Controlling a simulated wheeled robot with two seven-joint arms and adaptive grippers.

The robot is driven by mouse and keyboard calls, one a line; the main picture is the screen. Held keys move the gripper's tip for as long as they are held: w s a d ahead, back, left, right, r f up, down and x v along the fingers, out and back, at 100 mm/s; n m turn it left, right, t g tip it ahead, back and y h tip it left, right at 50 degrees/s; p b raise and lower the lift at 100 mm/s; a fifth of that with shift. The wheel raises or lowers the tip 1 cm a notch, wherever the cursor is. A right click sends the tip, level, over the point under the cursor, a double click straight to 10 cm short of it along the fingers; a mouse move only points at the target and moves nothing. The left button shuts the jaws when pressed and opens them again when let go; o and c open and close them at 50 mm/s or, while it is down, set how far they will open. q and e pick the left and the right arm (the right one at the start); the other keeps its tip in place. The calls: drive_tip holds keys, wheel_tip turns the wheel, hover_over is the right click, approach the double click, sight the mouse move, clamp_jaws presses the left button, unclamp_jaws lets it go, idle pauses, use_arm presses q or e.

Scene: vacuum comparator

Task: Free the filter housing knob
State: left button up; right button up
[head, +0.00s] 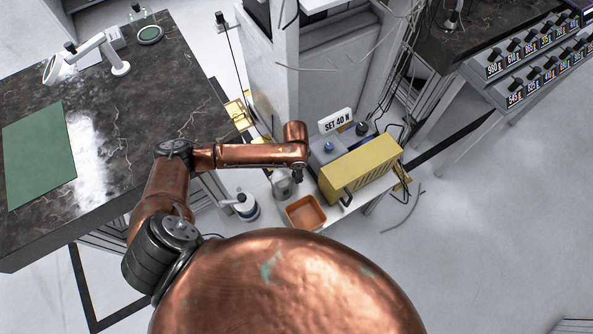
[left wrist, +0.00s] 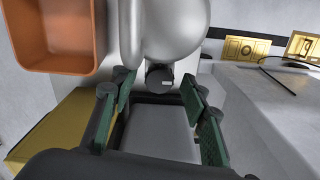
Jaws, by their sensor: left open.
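The filter housing looks like a rounded silver metal body at the top of the left wrist view (left wrist: 178,28). A small dark round knob (left wrist: 159,77) with a light mark sits at its lower edge. My left gripper (left wrist: 158,95) is open, its green-padded fingers spread on either side of the knob's line. The knob shows between and just beyond the fingertips, and I see no contact. In the head view, my left gripper (head: 298,174) points down beside the grey metal housing (head: 282,187), which my arm partly hides. My right gripper is not in view.
An orange tray (head: 305,213) stands close to the housing. A yellow box (head: 360,170) with a black handle and a "SET 40 N" sign (head: 335,121) are to the right. A dark marble table (head: 110,150) fills the left.

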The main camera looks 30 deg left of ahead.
use_arm(q)
drive_tip(key=shift+r, duration=0.1)
drive_tip(key=shift+c, duration=0.3)
clamp_jaws()
drive_tip(key=shift+r+p, duration=0.1)
drive_tip(key=shift+p, duration=0.3)
drive_tip(key=n+p, duration=0.6)
drive_tip(key=p, duration=0.5)
drive_tip(key=shift+d+r+n, duration=0.1)
drive_tip(key=shift+r+n, duration=0.05)
drive_tip(key=shift+n, duration=0.15)
drive_tip(key=shift+f+n+p, duration=0.25)
drive_tip(key=shift+n+p, duration=1.05)
drive_tip(key=shift+p, duration=0.1)
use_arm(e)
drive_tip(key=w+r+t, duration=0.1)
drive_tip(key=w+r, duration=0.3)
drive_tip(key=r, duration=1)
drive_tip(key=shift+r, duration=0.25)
use_arm(q)
drive_tip(key=shift+o, duration=0.3)
unclamp_jaws()
